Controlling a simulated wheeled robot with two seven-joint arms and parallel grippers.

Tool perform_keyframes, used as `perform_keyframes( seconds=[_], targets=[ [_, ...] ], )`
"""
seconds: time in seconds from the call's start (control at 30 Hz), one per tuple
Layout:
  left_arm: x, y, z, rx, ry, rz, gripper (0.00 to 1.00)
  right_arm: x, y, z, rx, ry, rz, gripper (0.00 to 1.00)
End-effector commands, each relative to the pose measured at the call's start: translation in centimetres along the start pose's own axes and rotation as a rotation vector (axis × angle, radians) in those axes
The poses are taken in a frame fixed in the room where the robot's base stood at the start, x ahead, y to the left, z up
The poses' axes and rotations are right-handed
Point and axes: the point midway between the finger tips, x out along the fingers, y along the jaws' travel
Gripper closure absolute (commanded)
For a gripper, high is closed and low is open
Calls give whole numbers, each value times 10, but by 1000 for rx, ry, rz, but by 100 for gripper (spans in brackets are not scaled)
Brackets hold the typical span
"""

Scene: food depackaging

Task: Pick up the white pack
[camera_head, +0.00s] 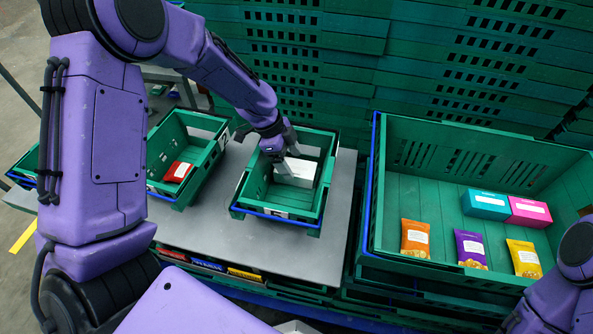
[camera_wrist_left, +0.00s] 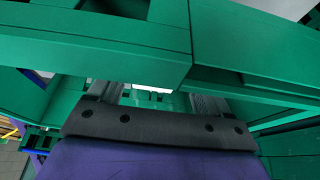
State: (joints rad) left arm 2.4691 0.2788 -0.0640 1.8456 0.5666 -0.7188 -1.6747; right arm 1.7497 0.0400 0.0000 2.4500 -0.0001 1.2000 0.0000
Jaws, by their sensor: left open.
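The white pack (camera_head: 300,172) is a box inside the small middle green crate (camera_head: 265,213), near its back. My left gripper (camera_head: 291,157) reaches down into that crate from above, open, with its fingers at the pack. I cannot tell whether they touch it. In the left wrist view, my left gripper (camera_wrist_left: 155,95) has its two fingers spread apart, partly hidden by green crate bars. A small white patch (camera_wrist_left: 150,88) shows between them, probably the pack. Only part of my right arm shows at the lower right; its gripper is out of view.
A second small green crate (camera_head: 160,142) on the left holds a red pack (camera_head: 178,172). A large green crate (camera_head: 385,215) on the right holds teal and pink boxes and orange, purple and yellow bags. Stacked green crates (camera_head: 420,60) stand behind. The grey table (camera_head: 215,235) is bare between the crates.

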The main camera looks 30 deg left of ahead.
Motion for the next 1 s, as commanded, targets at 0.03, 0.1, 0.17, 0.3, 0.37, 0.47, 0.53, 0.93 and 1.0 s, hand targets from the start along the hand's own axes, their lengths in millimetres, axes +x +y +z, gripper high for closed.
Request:
perform_keyframes(
  seconds=[0.03, 0.1, 0.17, 0.3, 0.37, 0.47, 0.53, 0.93, 1.0],
  targets=[
    [10, 2, -1, 0, -4, 5, 21, -3, 0, -1, 0, 0, 0, 100],
    [23, 2, -2, 0, -3, 3, 21, -2, 0, -1, 0, 0, 0, 100],
    [31, 2, -2, 1, -2, 3, 21, -2, 0, -1, 0, 0, 0, 100],
    [37, 1, -3, 3, -1, 0, 21, -2, 0, -1, 0, 0, 0, 100],
    [37, 1, -3, 3, -1, 0, 21, -2, 0, -1, 0, 0, 0, 100],
    [37, 1, -3, 3, -1, 0, 21, -2, 0, -1, 0, 0, 0, 100],
    [37, 1, -3, 2, -1, 0, 21, -2, 0, -1, 0, 0, 0, 100],
    [42, 2, -1, 1, 0, 1, 21, 0, 0, 0, 0, 0, 0, 100],
    [42, 2, -1, 1, 0, 1, 21, 0, 0, 0, 0, 0, 0, 100]
  ],
)
